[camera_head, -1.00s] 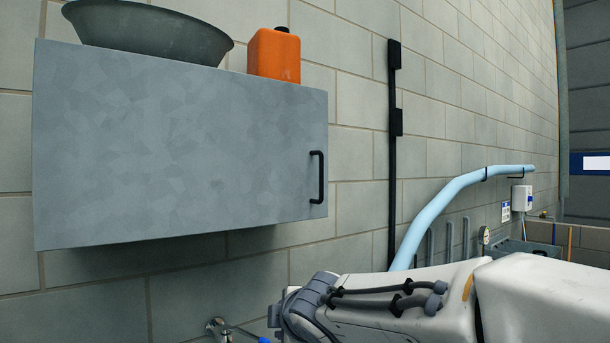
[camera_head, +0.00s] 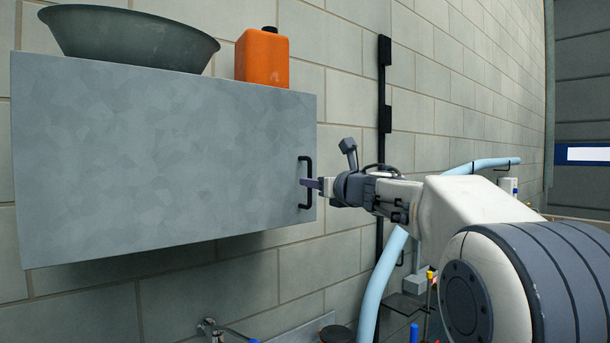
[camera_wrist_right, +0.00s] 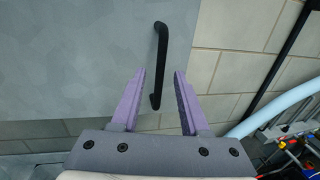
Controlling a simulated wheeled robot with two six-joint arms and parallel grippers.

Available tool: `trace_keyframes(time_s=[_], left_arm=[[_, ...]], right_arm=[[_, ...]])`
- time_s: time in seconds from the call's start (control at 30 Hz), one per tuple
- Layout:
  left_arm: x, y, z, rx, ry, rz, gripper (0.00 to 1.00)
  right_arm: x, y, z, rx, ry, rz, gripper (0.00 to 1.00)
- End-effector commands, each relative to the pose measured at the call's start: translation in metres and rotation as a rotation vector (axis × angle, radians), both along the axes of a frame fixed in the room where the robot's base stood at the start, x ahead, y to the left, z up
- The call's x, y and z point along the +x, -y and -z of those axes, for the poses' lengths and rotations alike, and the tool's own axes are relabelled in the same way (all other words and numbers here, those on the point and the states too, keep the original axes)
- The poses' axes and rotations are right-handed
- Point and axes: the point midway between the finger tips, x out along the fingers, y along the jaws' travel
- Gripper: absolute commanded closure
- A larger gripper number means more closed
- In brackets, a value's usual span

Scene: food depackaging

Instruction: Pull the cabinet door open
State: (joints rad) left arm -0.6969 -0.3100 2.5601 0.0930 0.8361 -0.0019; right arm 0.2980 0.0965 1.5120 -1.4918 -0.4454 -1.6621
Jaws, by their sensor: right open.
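The grey metal cabinet (camera_head: 160,155) hangs on the wall, its door flat and shut. A black bar handle (camera_head: 306,183) stands upright near the door's right edge; it also shows in the right wrist view (camera_wrist_right: 160,62). My right gripper (camera_head: 312,183) reaches in from the right with its fingertips at the handle. In the right wrist view its purple fingers (camera_wrist_right: 160,72) are open, and the lower part of the handle lies between them. I cannot tell whether either finger touches it. My left gripper is not in view.
A dark bowl (camera_head: 130,38) and an orange canister (camera_head: 262,57) stand on top of the cabinet. A black vertical conduit (camera_head: 384,110) and a light blue pipe (camera_head: 378,290) run along the block wall to the right. The space in front of the door looks clear.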

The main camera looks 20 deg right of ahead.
Motion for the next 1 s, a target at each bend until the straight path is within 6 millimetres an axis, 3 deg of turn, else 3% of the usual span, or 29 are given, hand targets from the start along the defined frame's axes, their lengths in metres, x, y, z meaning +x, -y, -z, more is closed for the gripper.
trace_keyframes(time_s=[0.2,0.57,0.7,1.0], left_arm=[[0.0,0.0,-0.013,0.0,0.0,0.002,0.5],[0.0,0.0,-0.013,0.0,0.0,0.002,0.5],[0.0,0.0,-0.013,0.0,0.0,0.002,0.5],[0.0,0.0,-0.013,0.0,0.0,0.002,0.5]], right_arm=[[0.027,-0.004,-0.001,0.0,-0.001,-0.001,0.55],[0.032,-0.005,0.001,0.002,0.0,0.001,0.55],[0.032,-0.005,0.0,0.002,0.0,0.001,1.0],[0.032,-0.005,0.0,0.002,0.0,0.001,1.0]])
